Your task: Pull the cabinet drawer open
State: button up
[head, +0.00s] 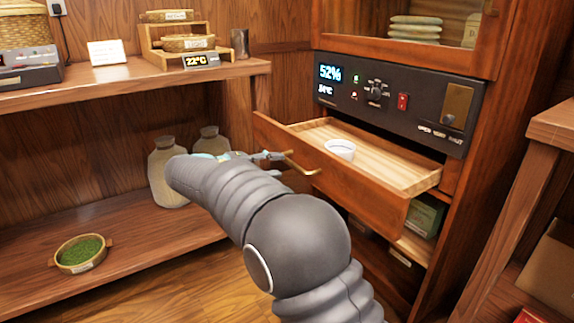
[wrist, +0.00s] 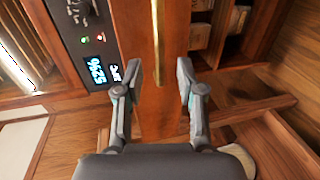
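The wooden cabinet drawer (head: 395,170) stands pulled well out below the dark control panel. Its pale inside shows, with a small white cup (head: 341,149) in it. A brass bar handle (head: 300,165) is on the drawer front, partly hidden by my arm. In the wrist view the handle (wrist: 157,40) runs down the drawer front (wrist: 152,115), its lower end between my fingertips. My gripper (wrist: 159,74) is open, with a clear gap between each finger and the handle. In the head view my gripper (head: 262,156) is beside the handle, mostly hidden by my wrist.
The control panel (head: 400,97) shows 52%. Shelving on the left holds two jars (head: 168,170) behind my wrist and a bowl of green leaves (head: 82,253). Another wooden shelf (head: 545,150) stands at the right. A green box (head: 427,215) sits under the drawer.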

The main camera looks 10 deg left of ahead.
jog(key=v, duration=0.5)
jog(key=shift+s+a, duration=0.25)
jog(key=shift+s, duration=0.05)
notch_tip(320, 180, down, 9)
jog(key=s+n+g+y, duration=0.2)
jog(key=n+y, duration=0.1)
jog(key=s+d+f+g+y+p, duration=0.1)
jog(key=s+d+f+g+y, duration=0.15)
jog(key=s+d+f, duration=0.35)
jog(key=s+d+r+m+y+p, duration=0.1)
jog(key=s+d+r+m+p, duration=0.1)
jog(key=s+d+r+m, duration=0.2)
jog(key=s+d+r+m+g+y+p, duration=0.1)
jog(key=s+d+r, duration=0.6)
jog(key=d, duration=1.2)
jog(key=s+d+r+m+y+p, duration=0.3)
jog(key=s+d+r+m+p, duration=0.2)
jog(key=s+d, duration=0.5)
jog(key=d+m, duration=0.1)
jog(key=m, duration=0.1)
jog(key=shift+d+r+m, duration=0.2)
jog(key=shift+d+m, duration=0.1)
jog(key=shift+d, duration=0.1)
